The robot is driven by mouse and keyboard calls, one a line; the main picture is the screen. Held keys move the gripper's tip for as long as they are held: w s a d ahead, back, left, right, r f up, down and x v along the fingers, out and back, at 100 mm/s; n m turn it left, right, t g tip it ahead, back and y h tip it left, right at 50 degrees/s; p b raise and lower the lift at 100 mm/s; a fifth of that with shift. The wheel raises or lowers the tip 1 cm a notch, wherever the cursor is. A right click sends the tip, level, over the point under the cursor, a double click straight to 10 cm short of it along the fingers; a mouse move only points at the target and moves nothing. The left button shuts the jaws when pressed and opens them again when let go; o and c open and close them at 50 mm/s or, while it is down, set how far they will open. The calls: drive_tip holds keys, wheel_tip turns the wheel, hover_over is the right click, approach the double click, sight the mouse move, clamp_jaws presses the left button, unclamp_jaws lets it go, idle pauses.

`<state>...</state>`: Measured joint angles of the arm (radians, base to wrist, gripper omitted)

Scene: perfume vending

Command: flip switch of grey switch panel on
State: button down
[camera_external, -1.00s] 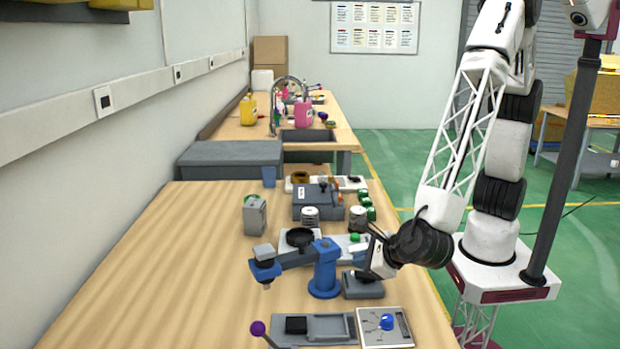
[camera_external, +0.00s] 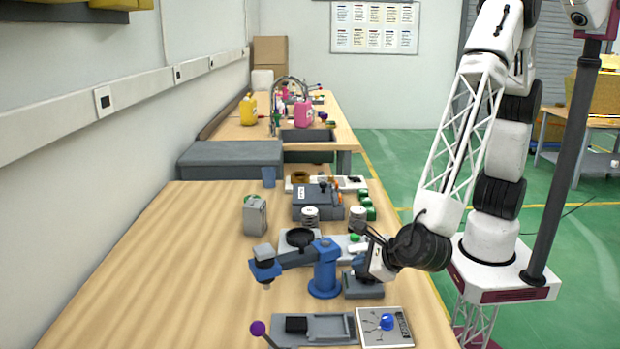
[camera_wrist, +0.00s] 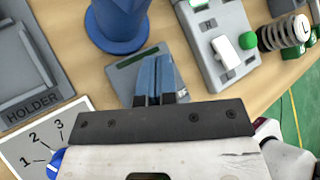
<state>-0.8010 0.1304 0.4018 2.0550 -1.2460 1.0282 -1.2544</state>
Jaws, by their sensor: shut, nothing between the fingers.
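A small grey panel (camera_external: 362,288), which looks like the grey switch panel, sits on the table just right of the blue arm-like stand (camera_external: 324,270). In the wrist view its grey-green top (camera_wrist: 124,76) shows left of and behind my fingers. My gripper (camera_external: 368,268) is shut and empty over this panel. In the wrist view the closed blue-grey fingertips (camera_wrist: 155,64) overlap the panel. The switch itself is hidden behind the fingers, so its position does not show. I cannot tell whether the fingertips touch it.
The blue stand's base (camera_wrist: 117,25) is close beside my fingers. A white panel with a blue knob (camera_external: 385,324) and a grey holder tray (camera_external: 328,328) lie in front. A grey block with a white rocker and green button (camera_wrist: 226,50) is to the right. The table's left side is clear.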

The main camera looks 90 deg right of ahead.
drive_tip(key=shift+w+f, duration=0.1)
drive_tip(key=shift+f, duration=0.3)
idle(0.6)
drive_tip(key=shift+r, duration=0.15)
drive_tip(key=shift+s+r, duration=0.2)
drive_tip(key=shift+r, duration=0.5)
idle(0.4)
drive_tip(key=shift+s+r, duration=0.25)
drive_tip(key=shift+r, duration=1)
drive_tip(key=shift+s+r, duration=0.25)
drive_tip(key=shift+r, duration=1)
